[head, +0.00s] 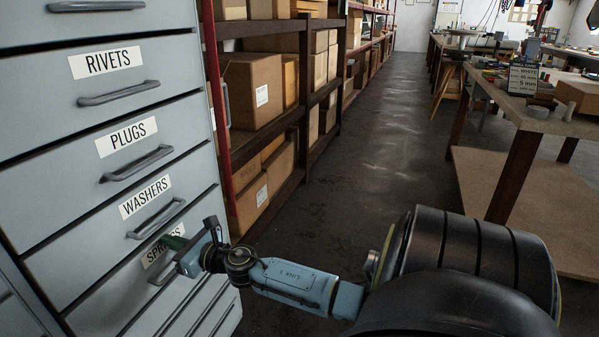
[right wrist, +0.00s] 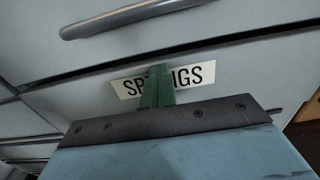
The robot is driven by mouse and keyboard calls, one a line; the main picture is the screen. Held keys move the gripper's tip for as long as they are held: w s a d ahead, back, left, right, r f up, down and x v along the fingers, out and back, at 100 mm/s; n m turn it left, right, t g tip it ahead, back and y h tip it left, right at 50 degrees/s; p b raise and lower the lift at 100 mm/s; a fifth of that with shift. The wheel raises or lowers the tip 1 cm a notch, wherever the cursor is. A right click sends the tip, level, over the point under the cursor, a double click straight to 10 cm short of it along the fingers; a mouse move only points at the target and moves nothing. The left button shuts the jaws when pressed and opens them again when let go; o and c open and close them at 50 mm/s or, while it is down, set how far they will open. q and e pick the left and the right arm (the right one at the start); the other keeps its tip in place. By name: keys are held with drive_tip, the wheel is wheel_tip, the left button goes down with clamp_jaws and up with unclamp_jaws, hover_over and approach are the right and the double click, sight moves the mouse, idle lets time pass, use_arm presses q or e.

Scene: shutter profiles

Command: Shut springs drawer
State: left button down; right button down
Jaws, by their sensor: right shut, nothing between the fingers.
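The springs drawer (head: 95,295) is the grey front below the washers drawer in the cabinet at the left. Its face looks about level with the fronts around it; I cannot tell whether a small gap stays. Its label (right wrist: 190,78) shows in the right wrist view, its middle letters hidden by my fingers. My right gripper (head: 174,243) is shut and empty, its green fingertips in front of the label, at or very near the drawer face. In the right wrist view the shut fingers (right wrist: 157,88) cover the label's middle. My left gripper is not in view.
Drawers labelled rivets, plugs (head: 60,185) and washers (head: 120,225), with bar handles, lie above. A shelf rack with cardboard boxes (head: 252,90) stands just right of the cabinet. A workbench (head: 530,115) is at the right. The floor aisle (head: 375,140) between is clear.

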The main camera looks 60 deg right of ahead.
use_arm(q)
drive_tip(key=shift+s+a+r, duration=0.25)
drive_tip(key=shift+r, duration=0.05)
use_arm(e)
drive_tip(key=shift+w+r, duration=0.2)
drive_tip(key=shift+w, duration=0.25)
drive_tip(key=shift+r, duration=0.1)
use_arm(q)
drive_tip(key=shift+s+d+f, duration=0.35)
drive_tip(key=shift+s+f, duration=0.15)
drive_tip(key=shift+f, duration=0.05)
use_arm(e)
drive_tip(key=s+d, duration=0.1)
drive_tip(key=s, duration=1.3)
drive_tip(key=shift+f, duration=0.3)
drive_tip(key=shift+s, duration=0.1)
